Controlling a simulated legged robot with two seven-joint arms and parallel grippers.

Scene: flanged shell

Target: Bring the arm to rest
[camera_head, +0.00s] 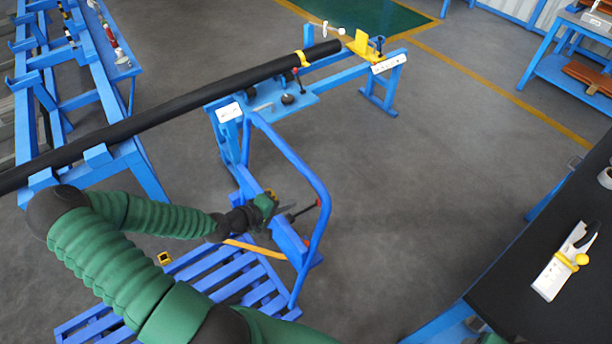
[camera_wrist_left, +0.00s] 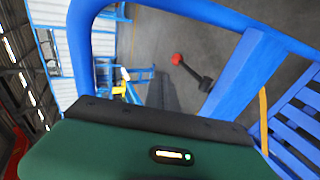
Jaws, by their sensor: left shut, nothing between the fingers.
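My left arm, in ribbed green sleeves, comes in from the lower left of the head view. Its gripper (camera_head: 284,207) is shut and empty, beside a blue post and inside a bent blue tube rail (camera_head: 313,178). A lever with a red knob (camera_head: 318,202) stands just right of the fingers, apart from them as far as I can tell. In the left wrist view, the green gripper housing fills the bottom and the red-knobbed lever (camera_wrist_left: 178,60) shows ahead. The blue rail (camera_wrist_left: 84,50) arches around the view. My right gripper is not in view.
A long black pipe (camera_head: 200,97) lies across blue stands above my arm. A blue slatted pallet (camera_head: 215,280) is below it. A dark-topped table (camera_head: 530,290) at right holds a white and yellow tool (camera_head: 562,262). The grey floor between is clear.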

